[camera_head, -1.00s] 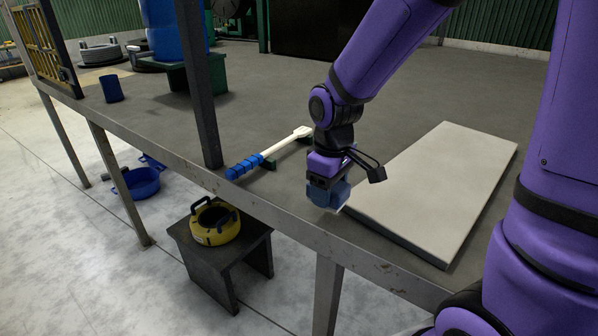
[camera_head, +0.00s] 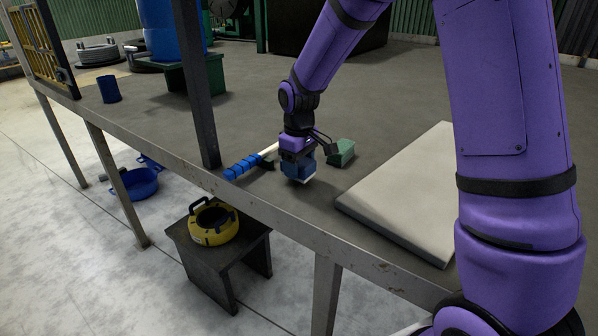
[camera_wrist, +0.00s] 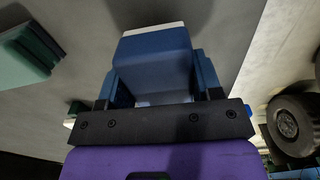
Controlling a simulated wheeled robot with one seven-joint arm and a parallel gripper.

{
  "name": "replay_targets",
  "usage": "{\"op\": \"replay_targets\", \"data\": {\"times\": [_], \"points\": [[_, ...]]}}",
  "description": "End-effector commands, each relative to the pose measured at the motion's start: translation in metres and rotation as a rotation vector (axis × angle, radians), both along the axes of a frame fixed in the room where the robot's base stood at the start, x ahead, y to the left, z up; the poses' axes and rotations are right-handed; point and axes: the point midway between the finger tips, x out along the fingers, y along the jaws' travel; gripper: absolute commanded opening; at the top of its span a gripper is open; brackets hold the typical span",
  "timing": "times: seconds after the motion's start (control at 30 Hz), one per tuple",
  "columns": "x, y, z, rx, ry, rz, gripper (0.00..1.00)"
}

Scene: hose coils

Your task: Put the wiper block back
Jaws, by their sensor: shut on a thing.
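The wiper block (camera_head: 302,170) is blue with a pale strip along its lower edge. My gripper (camera_head: 298,161) is shut on it, over the worktable (camera_head: 255,110) between the blue-handled tool and the pale slab. In the wrist view the wiper block (camera_wrist: 155,62) sits between the blue fingers, its pale edge at the far end. I cannot tell whether it touches the table. A green block-like piece (camera_head: 341,152) is on the table just right of my gripper; it also shows at the left of the wrist view (camera_wrist: 28,55).
A pale slab (camera_head: 410,195) lies to the right. A tool with a blue ribbed handle (camera_head: 245,168) lies left, partly behind my gripper. A dark upright post (camera_head: 196,90) stands at the front edge. A blue cup (camera_head: 109,89) and blue barrel (camera_head: 172,32) stand farther left.

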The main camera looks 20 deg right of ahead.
Motion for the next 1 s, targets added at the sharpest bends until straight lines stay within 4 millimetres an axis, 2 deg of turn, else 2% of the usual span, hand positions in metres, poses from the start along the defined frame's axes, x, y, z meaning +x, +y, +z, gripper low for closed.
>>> {"op": "replay_targets", "data": {"times": [0.13,0.53,0.57,0.6,0.67,1.0], "points": [[-0.001,0.0,-0.019,-0.001,0.003,0.0,0.4],[-0.001,0.0,-0.024,-0.001,0.001,0.0,0.4],[-0.001,0.0,-0.024,-0.001,0.001,0.0,0.64],[-0.001,0.0,-0.024,-0.001,0.001,0.0,0.73],[-0.001,0.0,-0.024,-0.001,0.001,0.0,0.85],[0.0,0.0,-0.02,0.0,0.0,0.0,0.85]]}}
